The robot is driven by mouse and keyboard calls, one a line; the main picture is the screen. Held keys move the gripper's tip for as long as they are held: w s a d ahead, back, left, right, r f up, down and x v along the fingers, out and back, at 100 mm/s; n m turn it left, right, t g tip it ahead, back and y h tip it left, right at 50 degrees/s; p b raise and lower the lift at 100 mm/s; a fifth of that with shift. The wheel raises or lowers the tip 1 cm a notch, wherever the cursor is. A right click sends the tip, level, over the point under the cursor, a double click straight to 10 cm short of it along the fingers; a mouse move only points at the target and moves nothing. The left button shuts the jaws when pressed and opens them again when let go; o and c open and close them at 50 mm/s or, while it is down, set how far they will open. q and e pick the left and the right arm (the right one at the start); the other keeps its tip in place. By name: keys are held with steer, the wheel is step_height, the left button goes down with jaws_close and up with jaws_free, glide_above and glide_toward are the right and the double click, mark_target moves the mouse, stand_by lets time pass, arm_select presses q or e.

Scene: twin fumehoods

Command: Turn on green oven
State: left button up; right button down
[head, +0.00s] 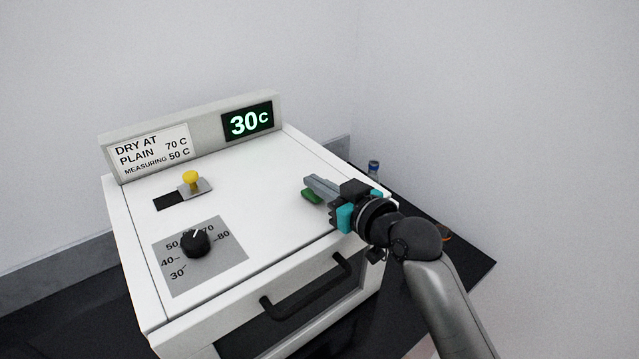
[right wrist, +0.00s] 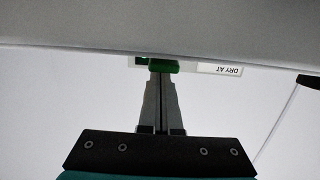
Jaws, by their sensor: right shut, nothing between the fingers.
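In the right wrist view, the fingertips (right wrist: 162,82) point at the green button. My left gripper is not in view.
A black dial (head: 195,244) on a grey scale plate and a yellow knob (head: 190,178) are on the oven's left top. A black handle (head: 308,288) crosses its front. A small blue-capped bottle (head: 374,168) stands behind on the dark counter (head: 470,262). Walls enclose the back.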

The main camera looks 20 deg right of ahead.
steer(key=r+p, duration=0.3)
steer(key=shift+w+a+r, duration=0.1)
steer(key=shift+w+r, duration=0.15)
steer(key=s+d+r+b, duration=0.1)
steer(key=s+d+r, duration=0.2)
steer(key=s, duration=0.5)
steer(key=shift+s+r, duration=0.25)
steer(key=shift+r, duration=0.25)
